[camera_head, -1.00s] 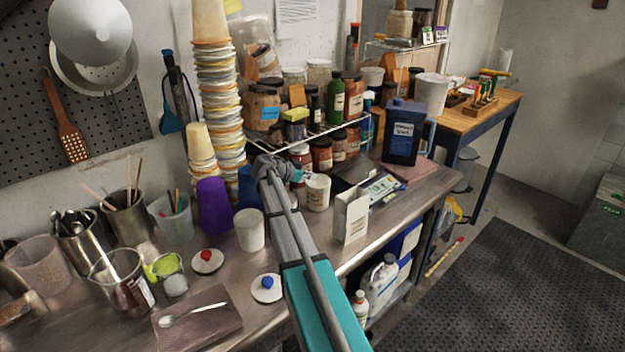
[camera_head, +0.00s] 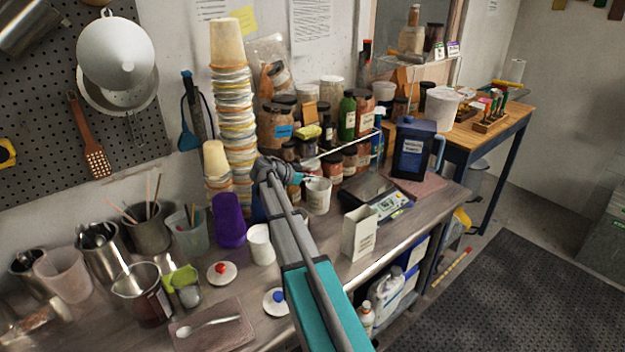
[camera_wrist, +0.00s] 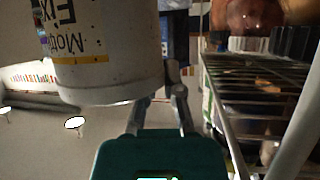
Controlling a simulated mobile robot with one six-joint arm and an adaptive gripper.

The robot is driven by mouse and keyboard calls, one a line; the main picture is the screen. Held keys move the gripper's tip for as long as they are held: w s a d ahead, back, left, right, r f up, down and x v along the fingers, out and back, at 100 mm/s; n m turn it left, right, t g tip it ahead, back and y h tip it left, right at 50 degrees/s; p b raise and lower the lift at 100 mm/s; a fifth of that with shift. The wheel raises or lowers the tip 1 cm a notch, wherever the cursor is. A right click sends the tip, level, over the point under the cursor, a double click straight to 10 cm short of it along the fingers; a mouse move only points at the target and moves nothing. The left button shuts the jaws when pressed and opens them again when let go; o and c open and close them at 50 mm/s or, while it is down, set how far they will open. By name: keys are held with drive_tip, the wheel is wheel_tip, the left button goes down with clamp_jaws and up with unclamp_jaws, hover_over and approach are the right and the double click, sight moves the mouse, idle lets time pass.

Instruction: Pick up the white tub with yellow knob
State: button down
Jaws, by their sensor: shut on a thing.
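The white tub (camera_head: 318,196) is at the tip of my gripper (camera_head: 299,178) in the head view, in front of the jar rack. In the wrist view the tub (camera_wrist: 105,50) fills the upper left, its printed label upside down with a yellow band. My gripper's fingers are shut on it there, their tips partly hidden behind it. The tub appears raised off the bench. No yellow knob shows in either view.
A white cup (camera_head: 260,244) and a purple cup (camera_head: 229,220) stand left of my arm. A white carton (camera_head: 359,233) and a scale (camera_head: 368,190) are to the right. The wire rack (camera_wrist: 255,95) runs close beside the tub in the wrist view.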

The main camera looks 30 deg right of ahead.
drive_tip(key=shift+r+p, duration=3.5)
drive_tip(key=shift+r, duration=0.45)
drive_tip(key=shift+r, duration=0.1)
wheel_tip(320, 180, up, 5)
drive_tip(key=p, duration=0.5)
drive_tip(key=shift+r, duration=0.15)
drive_tip(key=shift+s, duration=0.1)
